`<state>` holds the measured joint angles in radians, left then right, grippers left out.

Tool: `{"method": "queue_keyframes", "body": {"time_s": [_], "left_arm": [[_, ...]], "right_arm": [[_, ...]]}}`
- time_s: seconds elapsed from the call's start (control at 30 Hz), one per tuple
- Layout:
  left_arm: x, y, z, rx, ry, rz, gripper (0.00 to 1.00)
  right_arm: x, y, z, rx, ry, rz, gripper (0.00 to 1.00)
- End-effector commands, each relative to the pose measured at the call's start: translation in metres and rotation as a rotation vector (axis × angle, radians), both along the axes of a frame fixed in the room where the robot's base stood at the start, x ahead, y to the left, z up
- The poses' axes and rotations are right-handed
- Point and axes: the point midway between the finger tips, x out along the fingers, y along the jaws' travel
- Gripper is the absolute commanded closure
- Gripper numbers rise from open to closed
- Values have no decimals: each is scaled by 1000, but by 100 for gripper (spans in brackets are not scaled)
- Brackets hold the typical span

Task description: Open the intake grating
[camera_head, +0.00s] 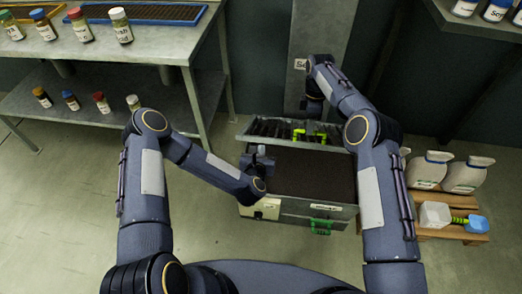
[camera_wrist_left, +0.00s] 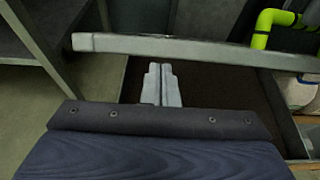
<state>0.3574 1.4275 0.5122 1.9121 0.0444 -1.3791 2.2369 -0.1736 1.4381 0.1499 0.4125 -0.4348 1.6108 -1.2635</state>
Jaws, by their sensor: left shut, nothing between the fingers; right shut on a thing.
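The intake grating (camera_head: 268,129) is a dark slatted panel with a metal frame and a bright green handle (camera_head: 299,134). It stands raised at the back of the hopper (camera_head: 315,178), whose dark brown inside lies uncovered in front. My right gripper (camera_head: 312,124) is at the handle and shut on it; its fingertips are partly hidden. My left gripper (camera_head: 258,152) is shut and empty over the hopper's left side. In the left wrist view its fingers (camera_wrist_left: 161,85) are together, just below the grating's metal edge (camera_wrist_left: 190,48). The green handle shows there at the upper right (camera_wrist_left: 262,28).
A metal shelf table (camera_head: 150,48) with labelled jars stands at the left. A green-handled drawer (camera_head: 321,227) is on the machine's front. The floor at the left is clear.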

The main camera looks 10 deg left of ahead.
Motion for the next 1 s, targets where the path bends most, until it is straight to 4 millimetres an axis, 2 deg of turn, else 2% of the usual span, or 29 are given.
{"method": "queue_keyframes", "body": {"time_s": [0.03, 0.37, 0.6, 0.83, 0.87, 1.0], "left_arm": [[1, 0, -1, 0, 0, 0, 100], [1, 0, 0, 0, 0, 0, 100], [14, 0, 21, -1, -1, 0, 100], [15, 0, 22, 0, -3, 1, 100], [15, 0, 22, 0, -3, 1, 100], [15, 0, 22, 0, -3, 1, 100]], "right_arm": [[9, -5, -9, -5, -38, -9, 100], [9, -5, -9, -5, -38, -9, 100], [9, -5, -9, -5, -38, -9, 100], [8, -5, -10, -5, -35, -7, 100], [8, -5, -10, -6, -34, -7, 82], [8, -4, -8, -2, -34, -6, 64]]}}
